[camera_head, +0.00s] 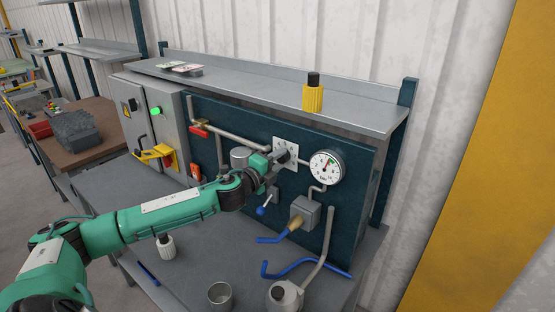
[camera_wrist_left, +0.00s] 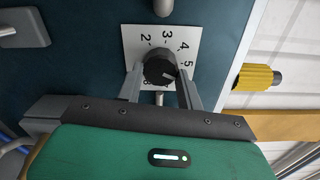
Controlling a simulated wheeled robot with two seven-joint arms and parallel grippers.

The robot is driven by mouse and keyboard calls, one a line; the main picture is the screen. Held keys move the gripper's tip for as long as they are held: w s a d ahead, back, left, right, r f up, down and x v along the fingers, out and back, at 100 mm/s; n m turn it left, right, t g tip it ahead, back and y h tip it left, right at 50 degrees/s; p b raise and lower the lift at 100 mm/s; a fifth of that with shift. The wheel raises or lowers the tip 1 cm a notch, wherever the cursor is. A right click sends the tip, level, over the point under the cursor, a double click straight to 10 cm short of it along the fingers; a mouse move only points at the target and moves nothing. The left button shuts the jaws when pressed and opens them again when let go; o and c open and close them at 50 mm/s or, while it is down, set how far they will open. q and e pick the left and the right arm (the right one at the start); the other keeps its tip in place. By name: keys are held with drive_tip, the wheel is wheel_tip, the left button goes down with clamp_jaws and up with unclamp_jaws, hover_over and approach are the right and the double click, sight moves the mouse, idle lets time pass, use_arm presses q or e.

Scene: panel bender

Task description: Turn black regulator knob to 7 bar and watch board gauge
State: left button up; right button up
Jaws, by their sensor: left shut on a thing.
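The black regulator knob (camera_wrist_left: 158,70) sits on a white square dial plate (camera_wrist_left: 182,42) marked with numbers, of which 2, 3, 4 and 5 are legible. A pale mark on the knob points toward the right of the wrist picture. My left gripper (camera_wrist_left: 160,88) is shut on the knob, one finger on each side. In the head view my left gripper (camera_head: 277,160) reaches the plate (camera_head: 286,150) and hides the knob. The round white board gauge (camera_head: 325,168) is just right of it, with a green zone; its exact reading is too small to tell. My right gripper is not in view.
A pipe and grey box (camera_head: 305,212) are below the gauge. A yellow-bodied, black-capped container (camera_head: 313,93) stands on the top shelf (camera_head: 230,83). A grey cabinet with a green light (camera_head: 155,111) is left. A metal cup (camera_head: 220,294) and blue-handled parts (camera_head: 290,266) lie on the bench.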

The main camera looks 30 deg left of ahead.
use_arm(q)
drive_tip(key=m+p, duration=0.1)
drive_tip(key=m, duration=0.5)
drive_tip(key=shift+f+p, duration=0.1)
drive_tip(key=shift+p, duration=0.25)
drive_tip(key=m+p, duration=0.1)
drive_tip(key=m, duration=0.2)
drive_tip(key=shift+a, duration=0.1)
drive_tip(key=shift+f+m, duration=0.15)
drive_tip(key=shift+m, duration=0.85)
drive_tip(key=o, duration=1)
